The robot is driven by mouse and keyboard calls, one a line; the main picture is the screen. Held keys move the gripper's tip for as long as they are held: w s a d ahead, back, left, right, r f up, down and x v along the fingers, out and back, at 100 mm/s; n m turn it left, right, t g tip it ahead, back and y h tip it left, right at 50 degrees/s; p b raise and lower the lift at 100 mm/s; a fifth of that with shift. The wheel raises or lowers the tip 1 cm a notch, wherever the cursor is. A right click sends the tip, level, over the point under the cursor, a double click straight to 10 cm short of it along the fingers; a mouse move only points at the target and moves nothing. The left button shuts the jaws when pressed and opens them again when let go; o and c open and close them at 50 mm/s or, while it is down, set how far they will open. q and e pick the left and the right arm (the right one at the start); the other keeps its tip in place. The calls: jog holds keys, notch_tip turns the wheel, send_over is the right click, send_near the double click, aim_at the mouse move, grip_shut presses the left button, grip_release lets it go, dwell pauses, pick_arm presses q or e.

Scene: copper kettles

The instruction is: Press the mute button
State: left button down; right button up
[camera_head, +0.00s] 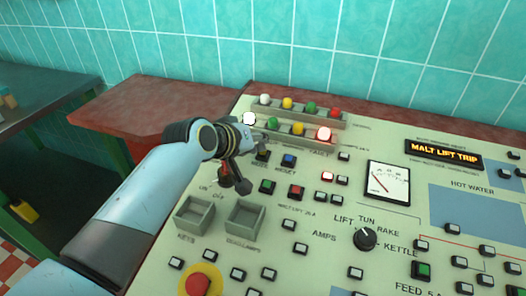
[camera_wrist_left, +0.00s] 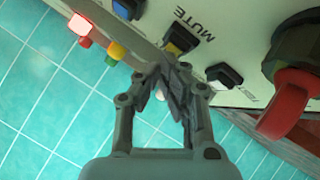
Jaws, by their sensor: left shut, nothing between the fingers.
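The mute button is a yellow cap in a black square frame, beside the word MUTE; it shows in the left wrist view (camera_wrist_left: 181,42) just beyond my fingertips. In the head view the mute button (camera_head: 262,156) is a small dark-framed button, partly hidden by my gripper. My left gripper (camera_head: 250,146) is shut and empty, close over the panel at this button. In the left wrist view its fingertips (camera_wrist_left: 170,70) point at the button's near edge; I cannot tell whether they touch it. My right gripper is not in view.
A blue button (camera_head: 288,160) sits right of the mute button. A rotary switch with a red handle (camera_wrist_left: 290,105) stands out close to my gripper. Rows of coloured lamps (camera_head: 297,129) line the panel's back edge. A display reads MALT LIFT TRIP (camera_head: 443,152).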

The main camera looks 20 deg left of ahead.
pick_arm(q)
jog(key=shift+w+f, duration=0.1)
jog(key=shift+f, duration=0.25)
jog(key=shift+r, duration=0.15)
dwell(0.4)
jog(key=shift+s+r+p, duration=0.2)
jog(key=shift+r+p, duration=0.45)
jog(key=shift+p, duration=0.2)
jog(key=r+p, duration=0.2)
jog(key=s+r+p, duration=0.1)
jog(key=r+p, duration=0.1)
jog(key=p, duration=0.1)
jog(key=shift+r, duration=0.4)
dwell(0.4)
